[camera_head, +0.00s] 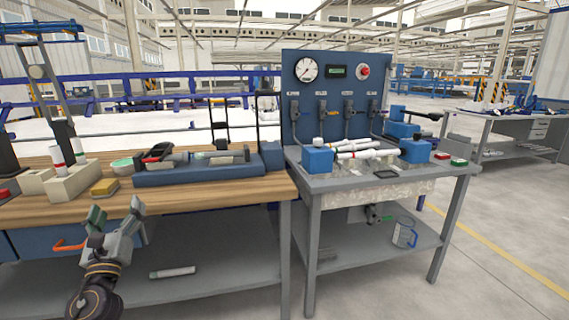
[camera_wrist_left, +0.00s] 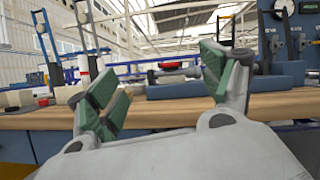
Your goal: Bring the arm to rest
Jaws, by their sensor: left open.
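My left gripper (camera_head: 117,212) is in front of the wooden bench's (camera_head: 215,194) front edge, at the lower left of the head view. Its green-padded fingers are apart, with nothing between them; the left wrist view shows the same open jaws (camera_wrist_left: 165,90). Several white pipes (camera_head: 357,149) with coloured bands lie on the grey table (camera_head: 335,183) between two blue blocks. Two white pipes (camera_head: 59,157) stand upright in a beige holder (camera_head: 70,185) at the left. Another pipe (camera_head: 172,272) lies on the lower shelf. My right gripper is in neither view.
A blue-grey fixture (camera_head: 195,172) with dark upright handles stands on the wooden bench. A blue panel (camera_head: 335,95) with a gauge rises behind the grey table. A yellow block (camera_head: 104,187) and a green bowl (camera_head: 122,166) sit near the holder. The floor at right is clear.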

